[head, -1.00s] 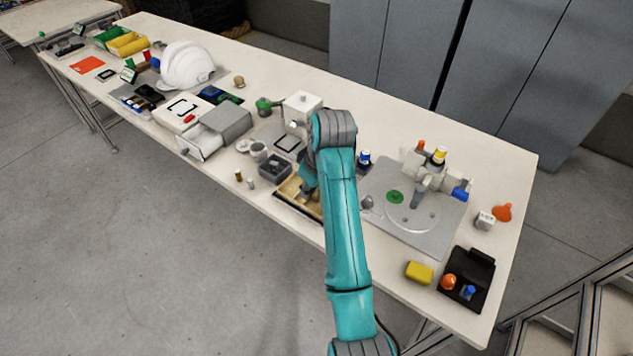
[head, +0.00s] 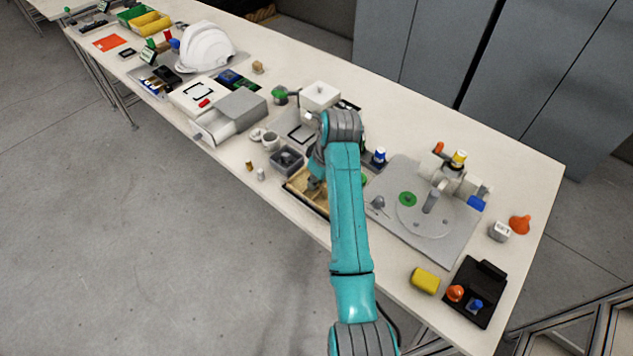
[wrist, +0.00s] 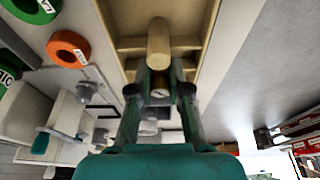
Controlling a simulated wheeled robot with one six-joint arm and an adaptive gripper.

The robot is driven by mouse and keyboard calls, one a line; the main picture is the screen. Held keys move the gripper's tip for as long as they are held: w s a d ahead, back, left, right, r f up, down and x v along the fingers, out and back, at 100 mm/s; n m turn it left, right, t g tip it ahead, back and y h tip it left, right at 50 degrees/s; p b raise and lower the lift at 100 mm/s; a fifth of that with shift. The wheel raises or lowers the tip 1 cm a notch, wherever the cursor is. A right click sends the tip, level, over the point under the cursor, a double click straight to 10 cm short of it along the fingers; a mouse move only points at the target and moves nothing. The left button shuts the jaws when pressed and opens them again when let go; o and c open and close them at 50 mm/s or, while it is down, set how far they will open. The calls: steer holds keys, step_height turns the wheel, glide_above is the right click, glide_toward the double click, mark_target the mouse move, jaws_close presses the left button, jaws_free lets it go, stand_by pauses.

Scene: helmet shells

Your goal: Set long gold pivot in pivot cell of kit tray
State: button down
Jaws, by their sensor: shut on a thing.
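The long gold pivot (wrist: 158,42) is a plain tan-gold cylinder in the wrist view. My gripper (wrist: 159,78) is shut on its near end, and the pivot sticks out past the fingertips. Behind it is the wooden kit tray (wrist: 204,40), with pale walls and dividers between its cells. The pivot overlaps a divider in the picture; I cannot tell whether it touches the tray or which cell it is over. In the head view the kit tray (head: 294,187) lies at the table's front edge. My gripper (head: 315,184) is over it, mostly hidden by my arm.
A dark grey bin (head: 287,160) stands left of the tray, with small gold and silver cylinders beside it. A grey plate with a disc fixture (head: 404,238) lies to the right.

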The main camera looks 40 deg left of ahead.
steer(key=shift+f, duration=0.7)
steer(key=shift+s+d+f, duration=0.1)
steer(key=shift+f, duration=0.35)
steer(key=shift+s+d+f, duration=0.1)
steer(key=shift+f, duration=0.1)
steer(key=c, duration=1.2)
jaws_free()
steer(key=shift+c, duration=0.2)
steer(key=shift+o, duration=0.6)
steer(key=shift+f, duration=0.2)
steer(key=shift+w+a+r, duration=0.2)
steer(key=shift+r, duration=0.1)
